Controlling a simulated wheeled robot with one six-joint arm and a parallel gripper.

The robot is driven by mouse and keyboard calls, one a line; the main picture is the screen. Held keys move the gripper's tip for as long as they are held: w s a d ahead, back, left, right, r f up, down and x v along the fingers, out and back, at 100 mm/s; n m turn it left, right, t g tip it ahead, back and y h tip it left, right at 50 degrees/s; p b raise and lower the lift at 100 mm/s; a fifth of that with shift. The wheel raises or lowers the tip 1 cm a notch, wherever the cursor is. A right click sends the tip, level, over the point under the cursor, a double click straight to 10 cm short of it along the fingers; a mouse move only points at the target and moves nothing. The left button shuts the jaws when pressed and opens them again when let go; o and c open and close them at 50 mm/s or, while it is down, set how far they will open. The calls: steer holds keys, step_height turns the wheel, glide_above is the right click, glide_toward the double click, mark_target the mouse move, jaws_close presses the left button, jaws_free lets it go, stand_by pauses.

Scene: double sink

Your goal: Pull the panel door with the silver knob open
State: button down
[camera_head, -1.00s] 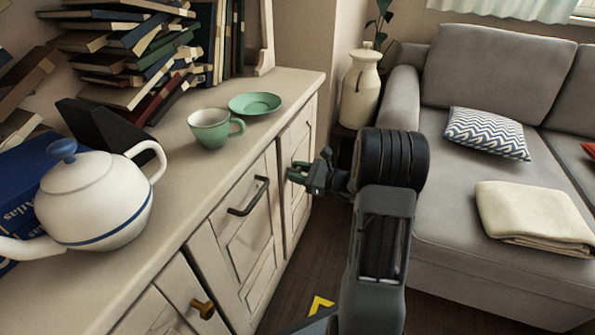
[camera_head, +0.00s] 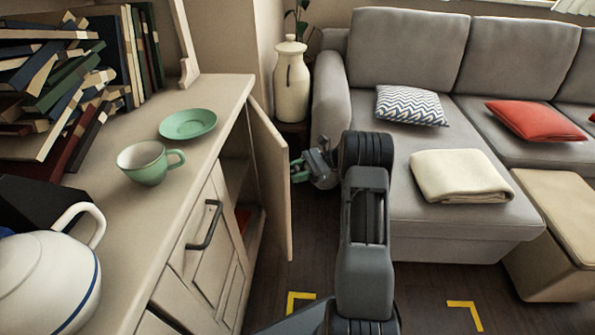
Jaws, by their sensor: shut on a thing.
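The panel door (camera_head: 270,180) at the far end of the cream cabinet stands swung out, well open. A dark opening with a shelf shows between it and the cabinet front. My gripper (camera_head: 299,169), with green-tipped fingers, is at the outer face of the door near its free edge, shut on the knob. The silver knob itself is hidden behind the door edge and the fingers.
A drawer front with a black handle (camera_head: 204,225) is left of the opening. A green cup (camera_head: 146,163), saucer (camera_head: 188,124) and teapot (camera_head: 45,280) stand on the cabinet top. A grey sofa (camera_head: 420,228) is close on the right; dark floor lies between.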

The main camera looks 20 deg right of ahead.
steer(key=shift+d, duration=0.1)
stand_by(0.3)
steer(key=c, duration=0.8)
jaws_free()
steer(key=d+p, duration=0.1)
steer(key=p, duration=0.1)
steer(key=d+p, duration=0.2)
steer(key=d+r+p, duration=0.1)
steer(key=d+p, duration=0.1)
steer(key=shift+d, duration=0.2)
steer(key=d+p, duration=0.1)
steer(key=p, duration=0.7)
steer(key=shift+w+d+f, duration=0.15)
steer(key=shift+w+d, duration=0.05)
steer(key=shift+d, duration=0.15)
steer(key=shift+p, duration=0.4)
